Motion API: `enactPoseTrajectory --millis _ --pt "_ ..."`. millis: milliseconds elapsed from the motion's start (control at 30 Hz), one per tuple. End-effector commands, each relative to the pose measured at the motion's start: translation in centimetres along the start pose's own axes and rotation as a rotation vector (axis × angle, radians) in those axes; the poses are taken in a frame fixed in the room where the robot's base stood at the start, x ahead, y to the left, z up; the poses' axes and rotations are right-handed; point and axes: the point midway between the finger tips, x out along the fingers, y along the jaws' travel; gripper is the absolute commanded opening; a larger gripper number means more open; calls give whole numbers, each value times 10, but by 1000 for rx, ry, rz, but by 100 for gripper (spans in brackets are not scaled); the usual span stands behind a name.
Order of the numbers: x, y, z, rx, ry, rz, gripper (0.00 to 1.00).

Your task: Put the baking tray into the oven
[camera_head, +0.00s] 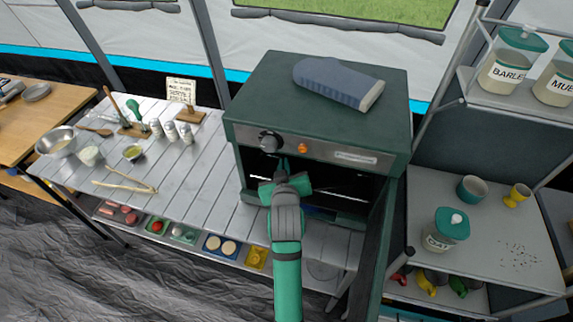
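The dark green oven (318,100) stands on the slatted table, with a knob, an orange light and a label on its front panel. Its door (383,245) is swung open to the right and seen nearly edge-on. My gripper (283,165) is at the oven's dark opening, just below the front panel, and my arm comes up from the bottom of the view. Its fingertips are small and dark against the cavity, so I cannot tell whether it is open or holding anything. Thin bright lines show inside the oven. I cannot clearly make out the baking tray; the arm hides part of the opening.
A blue-grey oven mitt (335,82) lies on top of the oven. The slatted table (205,185) holds bowls, jars and tongs (125,187) to the left. A side table (500,240) with a jar (446,230) and cups is at the right.

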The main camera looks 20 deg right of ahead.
Motion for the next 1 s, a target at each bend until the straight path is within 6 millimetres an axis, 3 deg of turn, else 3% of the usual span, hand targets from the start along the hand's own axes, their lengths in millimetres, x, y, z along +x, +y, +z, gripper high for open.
enactPoseTrajectory --millis 300,400,800,1000 --pt "1 7 3 4 -1 11 0" --pt "1 8 4 5 -3 12 21" --pt "0 6 1 4 -2 10 21" --pt "-13 4 -4 4 -2 11 21"
